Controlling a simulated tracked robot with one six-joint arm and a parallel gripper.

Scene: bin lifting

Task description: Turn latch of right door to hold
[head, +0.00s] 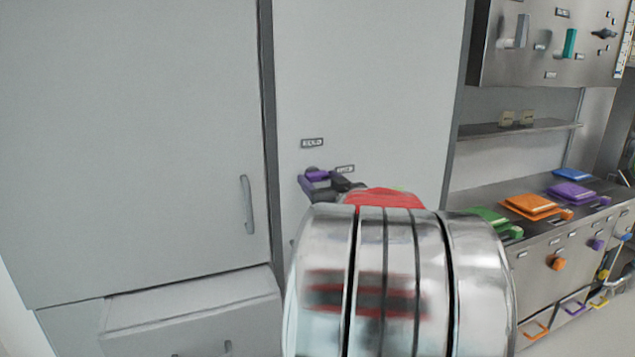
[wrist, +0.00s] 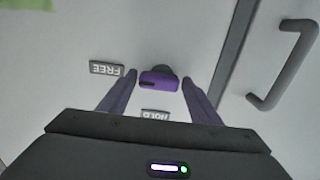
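The right door (head: 370,80) is a flat grey panel, shut beside the left one. Its purple latch (wrist: 158,80) shows in the wrist view with a dark base. A HOLD label (wrist: 155,115) and a FREE label (wrist: 106,68) appear upside down there. The head view also shows the HOLD label (head: 312,142) and part of the FREE label (head: 345,169). My gripper (wrist: 160,98) is open, one purple finger on each side of the latch, with no clear contact. In the head view my arm covers much of the latch area. I cannot tell the latch's exact setting.
The left door (head: 140,130) has a vertical grey handle (head: 247,205), close to the gripper's side; it also shows in the wrist view (wrist: 290,65). A grey box-like unit (head: 195,310) stands low at left. At right are a counter with coloured blocks (head: 535,205) and a shelf (head: 525,128).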

